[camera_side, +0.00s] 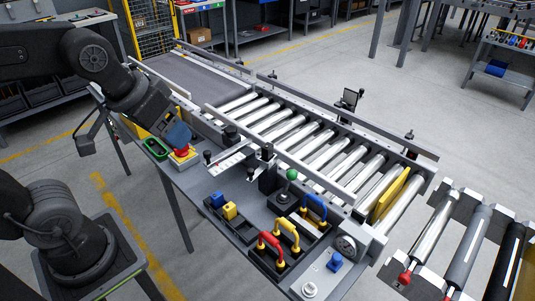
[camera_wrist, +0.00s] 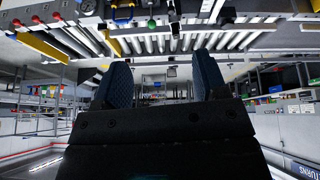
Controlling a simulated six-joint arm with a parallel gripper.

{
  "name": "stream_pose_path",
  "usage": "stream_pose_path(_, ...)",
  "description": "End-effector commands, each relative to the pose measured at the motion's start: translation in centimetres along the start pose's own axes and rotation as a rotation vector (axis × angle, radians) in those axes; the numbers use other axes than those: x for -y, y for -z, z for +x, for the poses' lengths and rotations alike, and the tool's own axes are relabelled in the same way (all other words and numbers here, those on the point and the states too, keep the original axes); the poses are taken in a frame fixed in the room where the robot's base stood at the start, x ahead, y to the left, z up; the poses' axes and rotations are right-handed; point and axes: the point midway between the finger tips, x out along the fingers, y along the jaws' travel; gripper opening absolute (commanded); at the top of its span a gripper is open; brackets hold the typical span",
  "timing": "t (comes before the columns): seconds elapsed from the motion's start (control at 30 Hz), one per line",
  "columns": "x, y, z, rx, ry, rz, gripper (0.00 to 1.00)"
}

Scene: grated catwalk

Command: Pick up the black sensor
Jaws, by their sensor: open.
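Several black devices stand along the roller conveyor, and I cannot tell for sure which is the black sensor. One small black boxy device (camera_side: 350,98) is on a post at the far rail. Another black device (camera_side: 268,152) is on a bracket at the near rail, above a dark block.
The roller conveyor (camera_side: 310,140) has raised side rails (camera_side: 275,155). On the bench, a black tray (camera_side: 290,262) holds red, yellow and blue handles, near a green-knobbed lever (camera_side: 291,175).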

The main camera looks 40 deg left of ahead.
Motion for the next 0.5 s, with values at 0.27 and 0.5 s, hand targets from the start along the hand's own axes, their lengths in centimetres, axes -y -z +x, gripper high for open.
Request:
stream_pose_path(0.27, -0.1, 9.1, 2.8, 0.135, 0.062, -0.496, 0.66)
stream_pose_path(0.5, 0.4, 16.0, 8.8, 0.229, 0.169, -0.953, 0.66)
